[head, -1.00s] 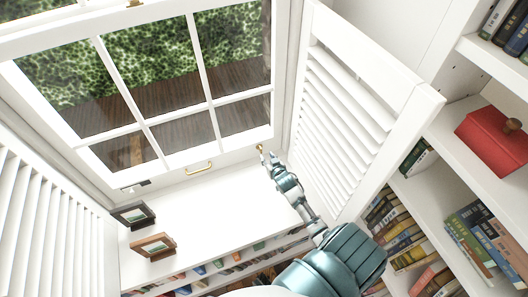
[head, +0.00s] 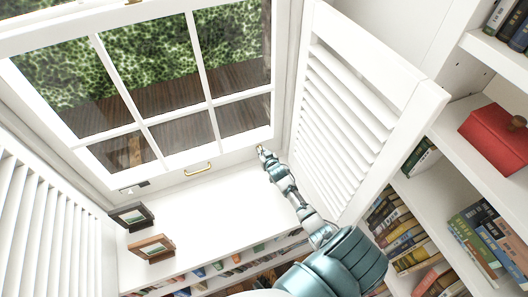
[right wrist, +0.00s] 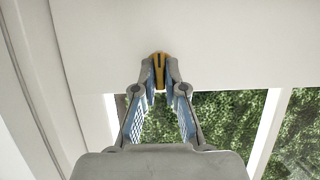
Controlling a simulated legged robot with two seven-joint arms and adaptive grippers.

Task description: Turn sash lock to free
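The brass sash lock (head: 259,147) is a small piece at the right end of the white bottom rail of the window sash. In the right wrist view the sash lock (right wrist: 158,62) stands upright between my fingertips, with a dark slot down its middle. My right gripper (head: 263,151) reaches it from below and right. In the wrist view the right gripper (right wrist: 160,72) has its fingertips drawn together on both sides of the lock, seemingly touching it. The fingertips hide part of the lock's lower end. My left gripper is not in view.
A brass pull handle (head: 198,168) sits mid-rail. A louvred shutter (head: 345,105) stands close right of my arm. Two small frames (head: 152,248) stand on the white sill at left. Shelves with books and a red box (head: 492,138) are at right. The middle sill is clear.

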